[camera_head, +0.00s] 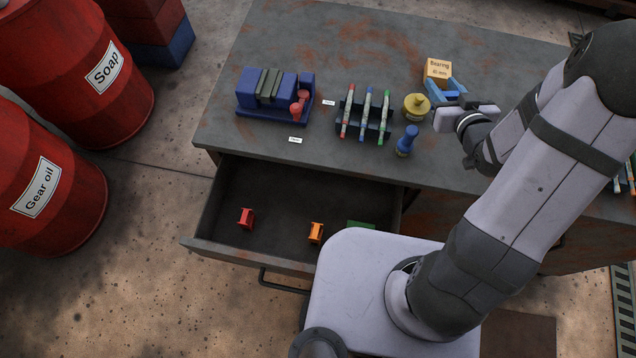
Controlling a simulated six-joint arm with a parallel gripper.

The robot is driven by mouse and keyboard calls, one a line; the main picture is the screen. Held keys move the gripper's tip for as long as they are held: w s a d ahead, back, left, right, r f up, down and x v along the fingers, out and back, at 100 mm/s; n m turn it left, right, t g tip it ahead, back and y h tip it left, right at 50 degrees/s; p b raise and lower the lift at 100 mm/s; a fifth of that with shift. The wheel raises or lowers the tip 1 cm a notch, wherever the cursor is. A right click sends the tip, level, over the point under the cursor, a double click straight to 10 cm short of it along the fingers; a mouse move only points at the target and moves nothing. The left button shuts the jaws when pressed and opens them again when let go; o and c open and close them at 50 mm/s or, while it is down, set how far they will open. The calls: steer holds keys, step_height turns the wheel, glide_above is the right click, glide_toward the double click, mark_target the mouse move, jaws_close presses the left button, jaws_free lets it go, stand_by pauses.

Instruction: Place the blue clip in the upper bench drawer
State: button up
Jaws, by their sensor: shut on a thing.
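My gripper (466,115) is over the right part of the bench top, beside a yellow round-knobbed piece (416,106). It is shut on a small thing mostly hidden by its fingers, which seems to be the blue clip. No blue clip shows clearly elsewhere. The upper bench drawer (215,218) is pulled open at the front of the bench. Inside it are a red clip (246,218), an orange clip (316,233) and part of a green thing (361,225). My arm's base hides the drawer's right front.
On the bench (310,40) stand a blue holder (274,95), a marker rack (351,131), a blue knobbed piece (406,141), and a bearing box (438,69) by a blue stand (443,92). Red drums (75,65) stand at left. The drawer's left and back floor is clear.

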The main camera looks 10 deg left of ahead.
steer(key=s+a+r+n+g+y+p, duration=0.2)
steer(key=a+p, duration=0.1)
steer(key=a, duration=0.8)
steer(key=s+a+r+n+g+y+p, duration=0.1)
steer(key=s+a+n+y+p, duration=0.15)
steer(key=a, duration=0.95)
steer(key=s+a+r+n+g+y+p, duration=0.2)
steer(key=a+n, duration=0.1)
steer(key=a, duration=0.8)
steer(key=s+a+f+g+y, duration=0.1)
steer(key=s+a+f, duration=0.2)
steer(key=s+a, duration=0.2)
steer(key=s+d+f+n+b, duration=0.1)
steer(key=s+f+b, duration=0.1)
steer(key=s+f, duration=0.6)
steer(key=s+d+f+n+g+y+b, duration=0.1)
steer(key=s+f, duration=0.6)
steer(key=f, duration=0.6)
steer(key=shift+s+f+g+b, duration=0.3)
steer(key=shift+s+f+b, duration=0.05)
steer(key=shift+f+n, duration=0.1)
steer(key=shift+n, duration=0.25)
step_height(320, 180, down, 6)
steer(key=b, duration=0.5)
